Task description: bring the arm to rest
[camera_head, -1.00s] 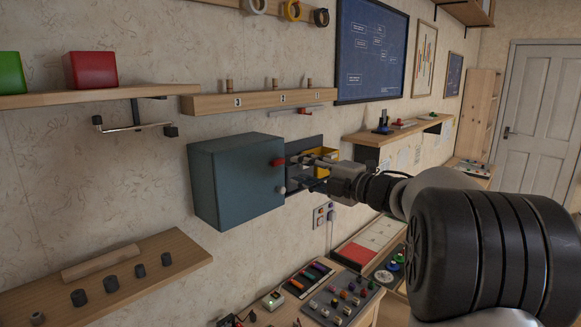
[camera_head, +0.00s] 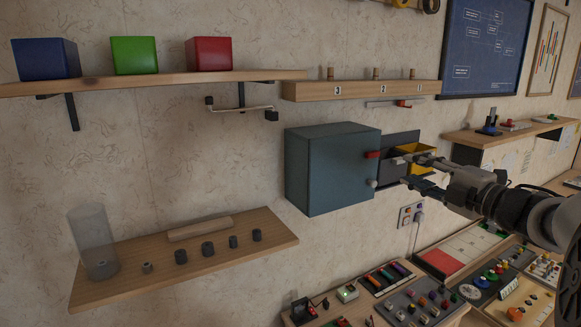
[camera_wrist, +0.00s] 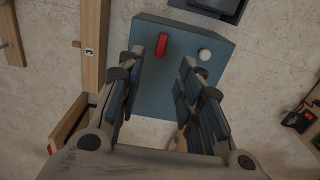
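My gripper (camera_head: 420,171) is at the right side of a blue-grey wall box (camera_head: 328,170), with its fingers spread apart and nothing between them. In the wrist view my gripper (camera_wrist: 172,65) is open, facing the box's front (camera_wrist: 177,80). A red handle (camera_wrist: 162,44) and a white knob (camera_wrist: 204,54) on the box show between and beyond the fingertips. The red handle (camera_head: 372,155) and the white knob (camera_head: 372,183) also show in the head view at the box's right edge. I cannot tell whether a finger touches the box.
A yellow bin (camera_head: 418,158) is on the wall behind my fingers. Above the box is a numbered peg shelf (camera_head: 360,91). A lower left shelf (camera_head: 190,260) holds a clear cylinder (camera_head: 92,240) and several dark pieces. A workbench with trays (camera_head: 420,300) stands below.

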